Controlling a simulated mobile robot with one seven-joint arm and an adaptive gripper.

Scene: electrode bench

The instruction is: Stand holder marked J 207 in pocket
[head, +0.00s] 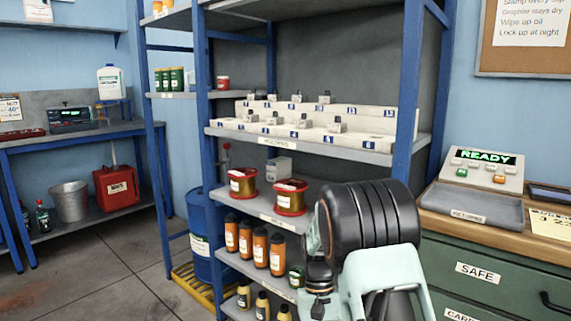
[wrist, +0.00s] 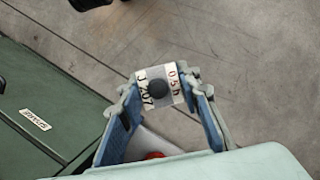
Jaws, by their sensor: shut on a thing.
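My gripper (wrist: 164,98) is shut on a holder with a white label (wrist: 176,84) that reads J 207 and 0.5 h, with a dark round knob in its middle, in the wrist view. The fingers press it from both sides, clear of any surface below that I can make out. In the head view my arm covers the lower right of the shelves, and the held holder is not clear. White pocket blocks (head: 374,144) with blue-marked tags stand in two rows on a middle shelf. Several grey holders stand in them; other places look empty. Their tags are too small to read.
Below the blocks are two red-rimmed spools (head: 291,197), a grey box (head: 280,168) and orange bottles (head: 261,248). A blue shelf post (head: 408,85) rises right of the blocks. At right a green cabinet (head: 500,272) carries a grey returns tray (head: 476,203) and a READY panel (head: 484,166).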

